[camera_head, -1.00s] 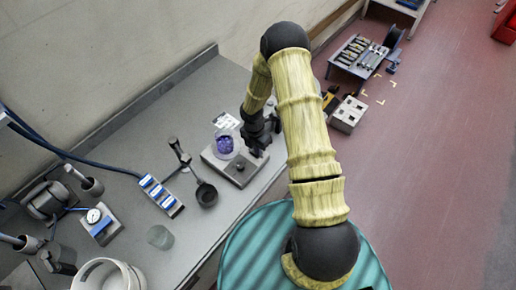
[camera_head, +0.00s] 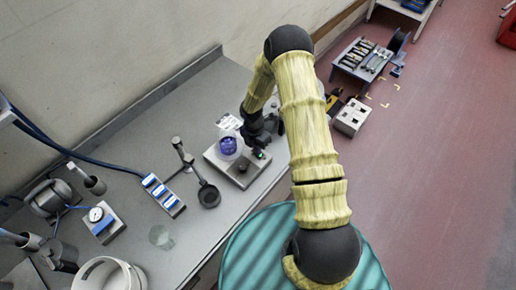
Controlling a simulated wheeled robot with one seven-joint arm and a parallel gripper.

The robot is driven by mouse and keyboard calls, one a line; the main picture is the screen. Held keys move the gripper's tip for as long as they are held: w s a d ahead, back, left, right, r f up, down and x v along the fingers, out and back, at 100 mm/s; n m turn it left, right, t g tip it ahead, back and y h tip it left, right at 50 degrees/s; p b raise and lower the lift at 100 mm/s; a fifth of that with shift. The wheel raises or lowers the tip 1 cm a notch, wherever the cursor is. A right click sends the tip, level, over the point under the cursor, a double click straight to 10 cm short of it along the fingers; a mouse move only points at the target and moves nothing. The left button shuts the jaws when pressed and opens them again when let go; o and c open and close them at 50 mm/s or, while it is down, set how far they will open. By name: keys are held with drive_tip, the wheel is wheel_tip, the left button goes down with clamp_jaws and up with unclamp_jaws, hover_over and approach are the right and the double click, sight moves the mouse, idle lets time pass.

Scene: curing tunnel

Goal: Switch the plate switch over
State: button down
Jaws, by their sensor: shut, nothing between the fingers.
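The plate (camera_head: 225,168) is a flat grey box on the bench with a dark round knob (camera_head: 242,168) on its top. A clear vessel with blue-purple contents (camera_head: 228,146) stands on its back part. My gripper (camera_head: 258,150) is shut and empty, pointing down at the plate's right end. A small green spot (camera_head: 262,155) shows right beside the fingertips, where the plate switch seems to be. The fingers hide most of the switch, so I cannot tell its position or whether they touch it.
A stand with a dark ring (camera_head: 208,195), a blue-and-white strip (camera_head: 163,194), a glass beaker (camera_head: 161,237), a gauge (camera_head: 97,217) and a white bucket (camera_head: 107,275) are on the bench to the left. The wall runs behind. Bare bench lies in front of the plate.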

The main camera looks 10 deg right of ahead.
sight(261, 156)
wheel_tip(261, 156, up, 4)
drive_tip(key=p, duration=0.3)
drive_tip(key=shift+s+d, duration=0.1)
wheel_tip(261, 156, up, 10)
drive_tip(key=s+b, duration=0.1)
drive_tip(key=b, duration=0.2)
drive_tip(key=shift+d+b, duration=0.3)
drive_tip(key=shift+d, duration=0.1)
drive_tip(key=shift+s, duration=0.15)
drive_tip(key=s+r+m+t+b, duration=0.2)
drive_tip(key=s+m, duration=0.5)
drive_tip(key=m, duration=0.5)
drive_tip(key=s+r+m+t+b, duration=0.1)
drive_tip(key=s+r+m+b, duration=0.4)
drive_tip(key=m, duration=0.8)
wheel_tip(261, 156, up, 2)
drive_tip(key=s, duration=0.3)
drive_tip(key=shift+d+r+t+y, duration=0.15)
drive_tip(key=shift+t+y, duration=0.25)
drive_tip(key=shift+w, duration=0.15)
